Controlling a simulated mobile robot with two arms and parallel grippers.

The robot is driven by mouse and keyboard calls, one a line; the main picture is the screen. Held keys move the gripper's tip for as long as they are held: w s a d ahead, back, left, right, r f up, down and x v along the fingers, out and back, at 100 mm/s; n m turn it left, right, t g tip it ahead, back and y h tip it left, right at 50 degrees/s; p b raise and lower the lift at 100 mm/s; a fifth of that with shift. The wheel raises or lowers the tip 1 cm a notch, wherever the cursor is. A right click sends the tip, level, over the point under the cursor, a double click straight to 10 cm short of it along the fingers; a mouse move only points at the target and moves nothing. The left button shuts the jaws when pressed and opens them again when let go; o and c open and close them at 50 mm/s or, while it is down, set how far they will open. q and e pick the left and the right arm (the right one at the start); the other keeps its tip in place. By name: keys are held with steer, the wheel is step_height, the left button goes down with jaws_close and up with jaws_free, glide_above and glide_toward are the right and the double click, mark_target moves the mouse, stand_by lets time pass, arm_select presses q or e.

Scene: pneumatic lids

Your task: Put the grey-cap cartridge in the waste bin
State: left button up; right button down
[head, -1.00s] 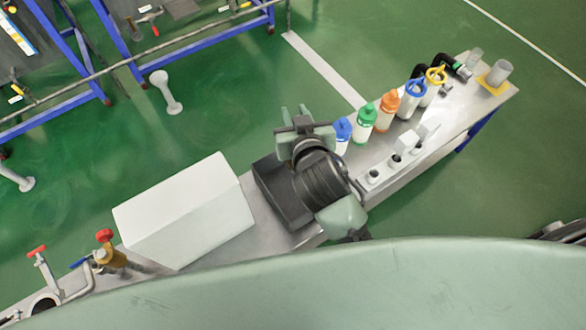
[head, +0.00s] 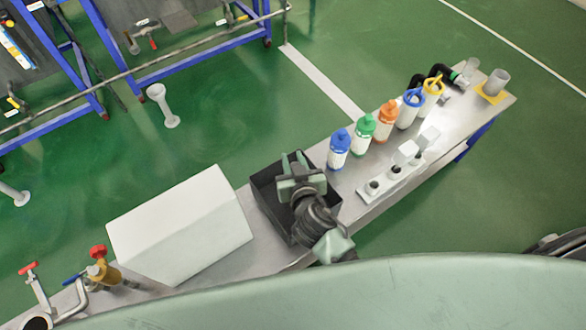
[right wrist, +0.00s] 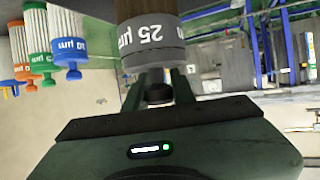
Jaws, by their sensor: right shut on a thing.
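The grey-cap cartridge (right wrist: 152,40) shows in the right wrist view, its grey cap marked 25 µm. My right gripper (right wrist: 157,85) is shut on the black knob of this cap. In the head view my right gripper (head: 295,168) is over the dark open box (head: 266,208), which looks like the waste bin, on the bench. The gripper and arm hide the cartridge and much of the box's inside there, so I cannot tell how deep the cartridge is. My left gripper is not in view.
A large white block (head: 180,225) stands left of the box. A red-handled valve (head: 98,252) is at the left.

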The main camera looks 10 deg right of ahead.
steer(key=shift+f+b, duration=0.55)
steer(key=shift+f, duration=1.45)
steer(key=shift+f, duration=0.1)
steer(key=c, duration=1.2)
jaws_free()
steer(key=shift+o, duration=0.2)
